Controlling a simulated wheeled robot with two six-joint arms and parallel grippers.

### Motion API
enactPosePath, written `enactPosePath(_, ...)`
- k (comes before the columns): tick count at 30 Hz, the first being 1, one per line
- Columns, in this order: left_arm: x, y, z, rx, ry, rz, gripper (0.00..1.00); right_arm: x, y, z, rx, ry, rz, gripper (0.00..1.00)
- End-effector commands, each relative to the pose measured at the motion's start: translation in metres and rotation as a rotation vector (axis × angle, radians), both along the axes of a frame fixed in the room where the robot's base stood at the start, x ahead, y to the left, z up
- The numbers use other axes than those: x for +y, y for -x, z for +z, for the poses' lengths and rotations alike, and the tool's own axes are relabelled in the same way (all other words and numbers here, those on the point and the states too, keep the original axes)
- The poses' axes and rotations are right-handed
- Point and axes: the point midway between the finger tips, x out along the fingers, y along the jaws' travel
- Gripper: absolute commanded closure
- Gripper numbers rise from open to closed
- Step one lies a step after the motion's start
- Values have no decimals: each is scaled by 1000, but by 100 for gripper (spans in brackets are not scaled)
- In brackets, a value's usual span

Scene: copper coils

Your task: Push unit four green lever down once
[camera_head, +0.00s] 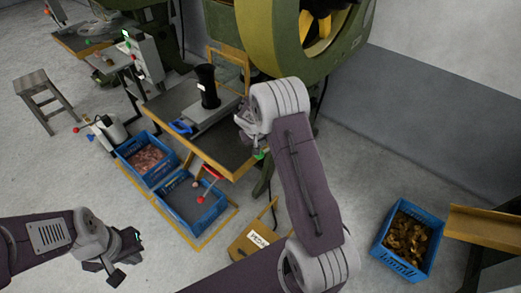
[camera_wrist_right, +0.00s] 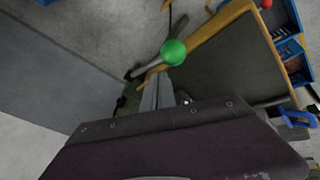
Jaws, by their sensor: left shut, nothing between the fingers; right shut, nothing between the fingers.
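The green ball of a lever (camera_wrist_right: 173,52) shows in the right wrist view, just beyond the tips of my right gripper (camera_wrist_right: 158,88). Its grey rod runs down to the left beside the yellow table edge. In the head view a small bit of green (camera_head: 260,155) shows beside my right arm, which hides most of the lever. My right gripper (camera_head: 247,145) is shut and empty; I cannot tell whether it touches the ball. My left gripper (camera_head: 130,258) is shut and empty, low at the left over the floor.
A yellow-edged worktable (camera_head: 225,155) holds a black cylinder (camera_head: 208,88) and a blue item (camera_head: 181,127). A red-handled lever (camera_head: 210,180) is at its front. Blue crates (camera_head: 190,222) stand below. A large green machine (camera_head: 255,35) rises behind. Another blue crate (camera_head: 383,258) is right.

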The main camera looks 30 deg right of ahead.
Motion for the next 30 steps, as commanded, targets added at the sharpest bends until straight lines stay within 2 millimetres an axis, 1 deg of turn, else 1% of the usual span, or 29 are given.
enactPosePath(5,0,0,4,0,0,0,100,-1,0,4,0,0,-1,100)
enactPosePath(19,0,0,46,0,0,0,100,-15,-6,48,0,0,-1,100)
enactPosePath(30,0,0,45,0,0,0,100,-16,-7,47,0,0,0,100)
